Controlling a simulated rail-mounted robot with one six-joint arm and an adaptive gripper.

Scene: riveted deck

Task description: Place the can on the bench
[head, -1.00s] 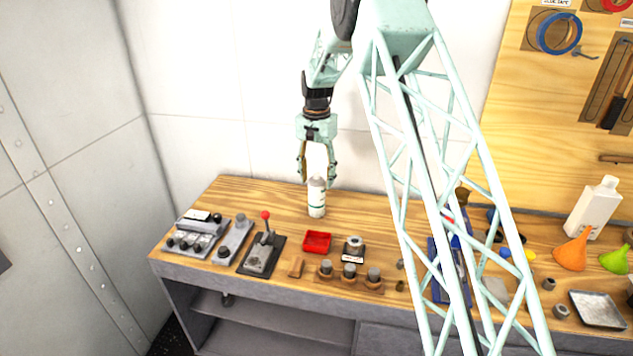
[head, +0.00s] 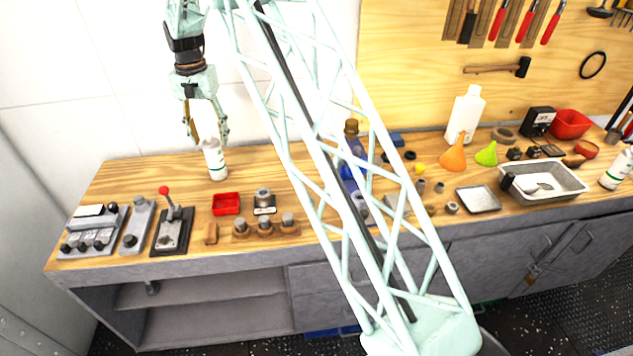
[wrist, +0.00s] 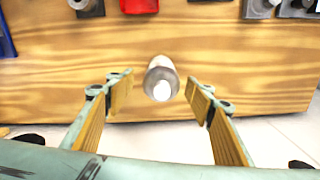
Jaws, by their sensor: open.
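In the wrist view the can (wrist: 162,80) shows between the two spread fingers, with a gap on each side. Whether a finger touches it in the head view cannot be told.
A lever box (head: 173,230), a red tray (head: 226,204) and a wooden block with several pegs (head: 265,228) stand in front of the can. A blue bottle (head: 352,165) is farther right. A similar white bottle (head: 617,168) stands at the far right. Bare wood surrounds the can.

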